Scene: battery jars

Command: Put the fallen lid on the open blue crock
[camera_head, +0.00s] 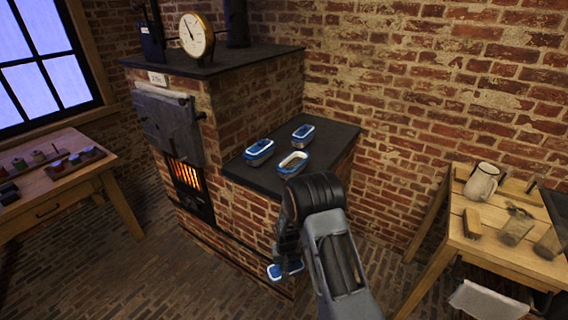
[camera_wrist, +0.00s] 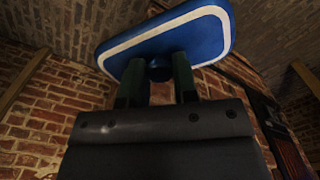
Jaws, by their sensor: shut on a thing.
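The blue lid with a white band (camera_wrist: 205,38) is in my gripper (camera_wrist: 157,80), which is shut on its round knob in the wrist view. In the head view the lid (camera_head: 275,272) shows low beside the brick stove bench, and my arm partly hides it and the gripper. The open blue crock (camera_head: 293,163) stands on the dark bench top, its pale inside showing. Two other blue crocks, one to the left (camera_head: 259,151) and one behind (camera_head: 303,133), look covered by lids. The held lid is below the bench top and apart from the crocks.
The dark bench top (camera_head: 238,172) has a front edge between the lid and the crocks. A brick stove with a lit firebox (camera_head: 187,176) stands at left. A wooden table with a mug (camera_head: 482,182) is at right, and another table (camera_head: 70,185) at far left.

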